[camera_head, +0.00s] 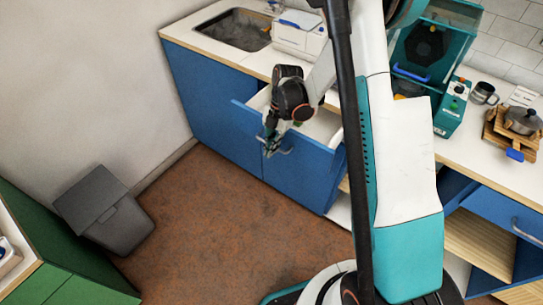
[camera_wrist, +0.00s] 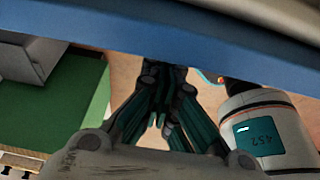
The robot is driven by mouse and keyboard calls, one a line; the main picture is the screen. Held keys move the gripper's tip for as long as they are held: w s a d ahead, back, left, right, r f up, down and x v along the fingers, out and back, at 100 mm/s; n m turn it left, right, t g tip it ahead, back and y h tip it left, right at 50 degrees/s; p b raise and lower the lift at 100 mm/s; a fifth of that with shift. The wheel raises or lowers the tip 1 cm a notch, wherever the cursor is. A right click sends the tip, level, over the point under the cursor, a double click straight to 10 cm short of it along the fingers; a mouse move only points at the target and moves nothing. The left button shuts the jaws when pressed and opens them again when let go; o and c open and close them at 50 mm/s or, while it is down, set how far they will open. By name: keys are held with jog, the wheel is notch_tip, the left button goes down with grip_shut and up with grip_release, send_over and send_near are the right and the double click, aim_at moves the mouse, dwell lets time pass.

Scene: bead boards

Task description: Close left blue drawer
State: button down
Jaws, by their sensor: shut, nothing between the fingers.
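The left blue drawer (camera_head: 245,126) stands pulled out from the counter, its pale inside (camera_head: 322,127) showing. Its metal handle (camera_head: 284,151) is on the front face. My gripper (camera_head: 270,146) is shut and empty, hanging down at the outer side of the drawer front, close to the handle. I cannot tell whether it touches the handle or the front. In the wrist view my gripper's dark fingers (camera_wrist: 160,112) are together, and the drawer's blue front (camera_wrist: 85,38) crosses the top. My wrist and forearm hide part of the drawer's opening.
The white countertop (camera_head: 212,46) with a sink (camera_head: 235,29) runs above the drawer. A grey bin (camera_head: 118,230) stands by the wall at left, near green cabinets (camera_head: 75,289). The brown floor before the drawer is clear.

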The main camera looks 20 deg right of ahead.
jog(key=w+d, duration=0.2)
jog(key=d, duration=0.1)
jog(key=w+d, duration=0.2)
jog(key=d, duration=0.1)
jog(key=w+d, duration=0.3)
jog(key=shift+d, duration=0.35)
jog(key=shift+a, duration=0.15)
